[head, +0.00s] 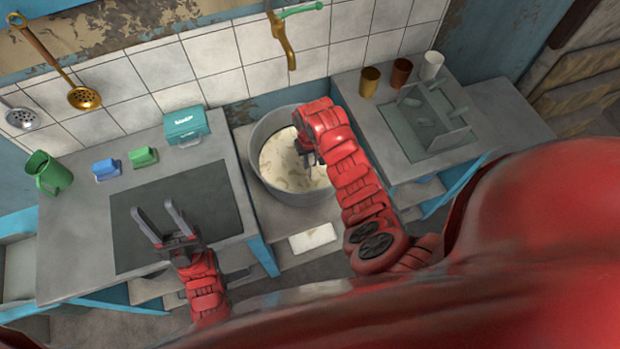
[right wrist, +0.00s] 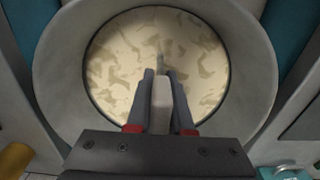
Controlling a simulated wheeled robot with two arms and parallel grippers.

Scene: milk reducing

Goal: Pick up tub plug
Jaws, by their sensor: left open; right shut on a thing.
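The round grey tub (head: 262,140) stands below the brass tap and holds a cream, mottled liquid (head: 280,165). My right gripper (head: 306,155) reaches down into the tub. In the right wrist view its two fingers (right wrist: 161,78) are shut on a pale upright piece (right wrist: 161,105), which looks like the tub plug; a thin grey part shows beyond the fingertips against the liquid. Whether the plug sits in its hole cannot be seen. My left gripper (head: 165,222) is open and empty over the dark panel of the left counter.
The left counter holds a green mug (head: 48,173), blue (head: 106,169) and green (head: 143,157) blocks and a teal box (head: 186,126). The right counter holds several cups and a glass-like rack (head: 425,118). The brass tap (head: 283,45) hangs above the tub.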

